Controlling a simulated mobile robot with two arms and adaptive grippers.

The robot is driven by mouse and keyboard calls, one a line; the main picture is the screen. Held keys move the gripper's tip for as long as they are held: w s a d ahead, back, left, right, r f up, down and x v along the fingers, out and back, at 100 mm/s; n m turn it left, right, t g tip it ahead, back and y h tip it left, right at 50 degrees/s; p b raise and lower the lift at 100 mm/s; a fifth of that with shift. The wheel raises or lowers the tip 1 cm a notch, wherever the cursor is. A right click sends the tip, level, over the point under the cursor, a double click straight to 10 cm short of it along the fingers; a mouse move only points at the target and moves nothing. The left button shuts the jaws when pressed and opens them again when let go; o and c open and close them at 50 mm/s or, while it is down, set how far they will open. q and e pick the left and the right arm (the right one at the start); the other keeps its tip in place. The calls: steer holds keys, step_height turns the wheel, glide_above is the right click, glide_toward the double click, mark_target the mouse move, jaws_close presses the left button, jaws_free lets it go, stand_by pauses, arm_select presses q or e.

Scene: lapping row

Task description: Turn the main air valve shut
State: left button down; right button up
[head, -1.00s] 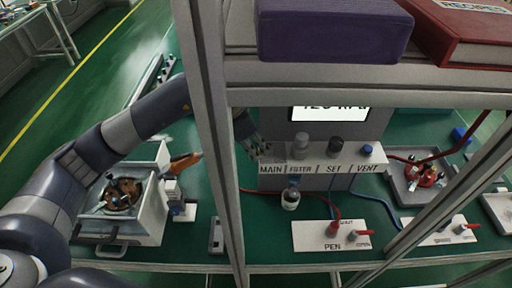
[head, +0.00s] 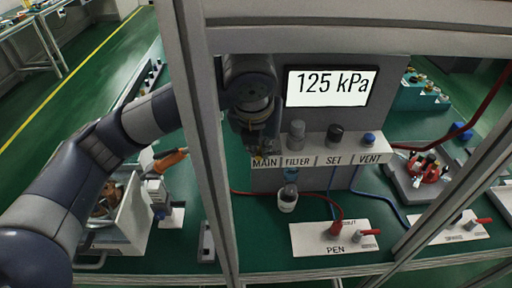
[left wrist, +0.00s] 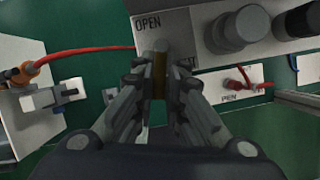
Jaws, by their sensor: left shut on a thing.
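The main air valve is mostly hidden behind my left gripper (head: 262,148) in the head view, above the MAIN label (head: 265,163). In the left wrist view, the valve's narrow yellow-brown handle (left wrist: 160,72) stands between the fingers of my left gripper (left wrist: 160,88), which is shut on it. The word OPEN (left wrist: 149,23) is printed on the panel beside the valve. The panel's display (head: 328,86) reads 125 kPa. My right gripper is in neither view.
FILTER (head: 296,133), SET (head: 334,135) and VENT (head: 369,140) knobs stand right of the valve. A grey frame post (head: 203,150) rises in front, left of the panel.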

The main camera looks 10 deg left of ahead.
arm_select(q)
steer(key=n, duration=0.1)
steer(key=d+n+y, duration=0.1)
steer(key=n, duration=0.1)
steer(key=shift+w, duration=0.1)
stand_by(0.4)
steer(key=c, duration=1.6)
jaws_free()
steer(key=shift+c, duration=0.2)
